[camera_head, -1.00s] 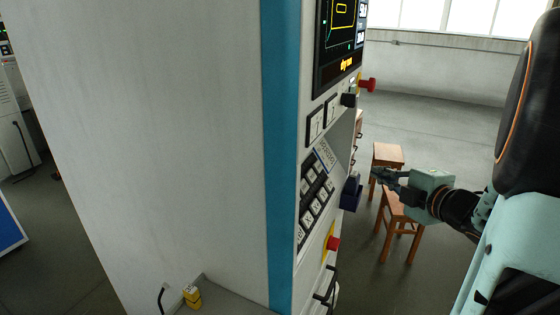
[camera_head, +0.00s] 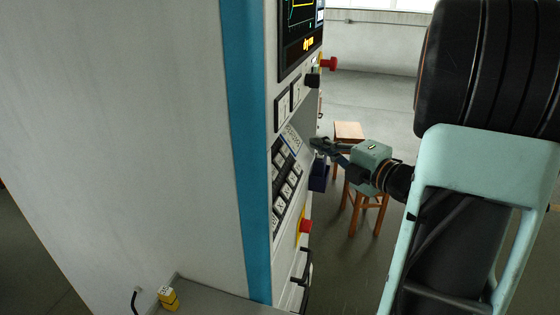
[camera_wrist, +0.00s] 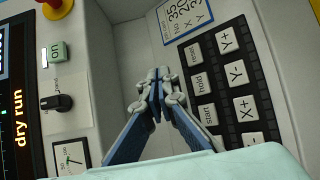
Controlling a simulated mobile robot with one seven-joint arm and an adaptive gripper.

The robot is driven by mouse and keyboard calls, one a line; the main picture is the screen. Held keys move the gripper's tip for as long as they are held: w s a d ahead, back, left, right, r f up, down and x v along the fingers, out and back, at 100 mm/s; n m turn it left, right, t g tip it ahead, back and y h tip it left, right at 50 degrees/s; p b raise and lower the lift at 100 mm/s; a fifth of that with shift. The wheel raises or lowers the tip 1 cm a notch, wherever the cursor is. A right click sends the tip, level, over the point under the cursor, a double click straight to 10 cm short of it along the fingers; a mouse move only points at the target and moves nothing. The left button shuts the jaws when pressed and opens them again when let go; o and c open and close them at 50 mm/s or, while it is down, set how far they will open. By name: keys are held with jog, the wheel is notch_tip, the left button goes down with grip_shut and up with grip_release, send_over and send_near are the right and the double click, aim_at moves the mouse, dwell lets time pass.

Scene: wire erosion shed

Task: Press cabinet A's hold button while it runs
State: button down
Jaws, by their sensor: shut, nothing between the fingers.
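The cabinet (camera_head: 140,130) is tall and grey with a blue edge strip; no letter on it is readable. Its key panel (camera_head: 284,180) shows from the side. In the wrist view the hold button (camera_wrist: 202,83) is a pale square key between the reset key (camera_wrist: 194,53) and the start key (camera_wrist: 208,114). The screen (camera_wrist: 14,110) reads "dry run" in orange. My gripper (camera_wrist: 157,76) is shut and empty, with its fingertips left of the hold button in that view. In the head view my gripper (camera_head: 317,144) is beside the panel; contact cannot be told.
A red emergency knob (camera_head: 305,226) sits low on the panel and another red knob (camera_head: 328,63) higher up. A dark blue box (camera_head: 318,178) juts out below my gripper. A wooden stool (camera_head: 349,131) stands behind. Axis keys (camera_wrist: 238,73) adjoin the hold column.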

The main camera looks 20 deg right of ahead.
aim_at(280, 155)
jog(key=shift+w+a+f+b, duration=0.6)
jog(key=shift+a+f, duration=0.2)
jog(key=shift+a, duration=0.1)
jog(key=shift+w+a+f+b, duration=0.55)
jog(key=shift+w+a+f, duration=0.15)
jog(key=shift+a, duration=0.25)
jog(key=shift+w+a+f+b, duration=0.55)
jog(key=shift+a+f+b, duration=0.05)
jog(key=shift+a+f, duration=0.3)
jog(key=shift+w+a+f+b, duration=0.35)
jog(key=shift+a+f+b, duration=0.15)
jog(key=shift+b, duration=0.7)
jog(key=shift+r, duration=0.15)
jog(key=shift+s+d+r, duration=0.4)
jog(key=shift+d+r, duration=0.05)
jog(key=shift+d, duration=0.05)
jog(key=s+d+r, duration=0.1)
jog(key=s+d+r+p, duration=0.1)
jog(key=d+r, duration=0.1)
jog(key=shift+s+d, duration=0.1)
jog(key=shift+d, duration=0.1)
dwell(0.4)
